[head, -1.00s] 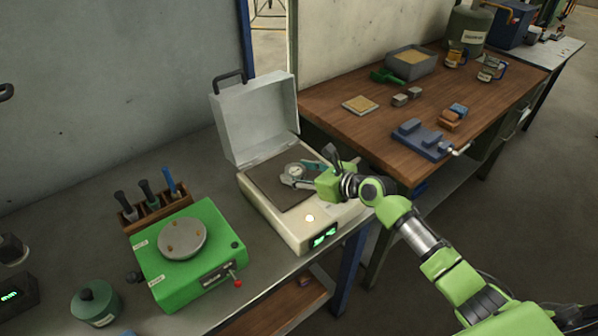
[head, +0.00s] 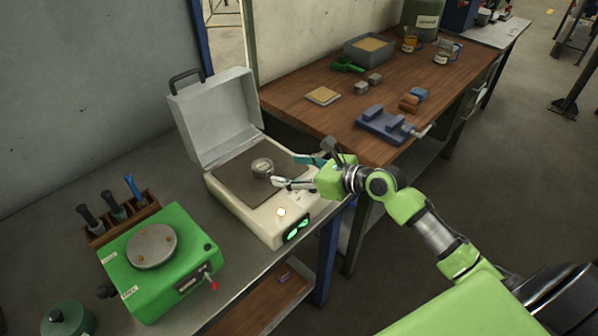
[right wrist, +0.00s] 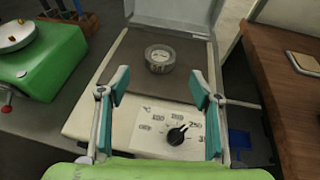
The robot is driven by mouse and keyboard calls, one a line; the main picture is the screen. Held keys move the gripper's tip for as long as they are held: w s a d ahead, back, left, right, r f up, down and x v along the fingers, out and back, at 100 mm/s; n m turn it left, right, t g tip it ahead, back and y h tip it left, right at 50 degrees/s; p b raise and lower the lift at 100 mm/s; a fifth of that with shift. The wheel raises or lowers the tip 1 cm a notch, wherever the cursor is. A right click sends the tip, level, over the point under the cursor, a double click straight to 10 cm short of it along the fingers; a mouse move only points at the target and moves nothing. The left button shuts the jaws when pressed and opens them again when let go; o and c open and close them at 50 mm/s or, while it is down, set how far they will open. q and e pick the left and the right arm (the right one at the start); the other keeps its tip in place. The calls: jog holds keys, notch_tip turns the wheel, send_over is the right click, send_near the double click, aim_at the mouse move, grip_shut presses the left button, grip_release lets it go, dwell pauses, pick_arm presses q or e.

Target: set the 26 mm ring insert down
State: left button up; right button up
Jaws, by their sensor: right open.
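The ring insert (head: 262,167) is a small grey metal ring lying flat on the dark plate (head: 238,176) of the white hot-plate box. It also shows in the right wrist view (right wrist: 159,59), upright on the plate beyond the fingers, with marks on its side. My right gripper (head: 293,172) is open and empty at the right edge of the box; its two teal-padded fingers (right wrist: 161,88) stand wide apart, clear of the ring. The box's grey lid (head: 213,118) stands open behind the plate. My left gripper is not in view.
A green device with a round metal disc (head: 152,246) stands left of the box, with a rack of handled tools (head: 118,215) behind it. A wooden bench (head: 330,112) at the right holds a blue vise (head: 384,125) and small blocks.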

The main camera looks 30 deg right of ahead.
jog(key=shift+v, duration=1.25)
dwell(0.3)
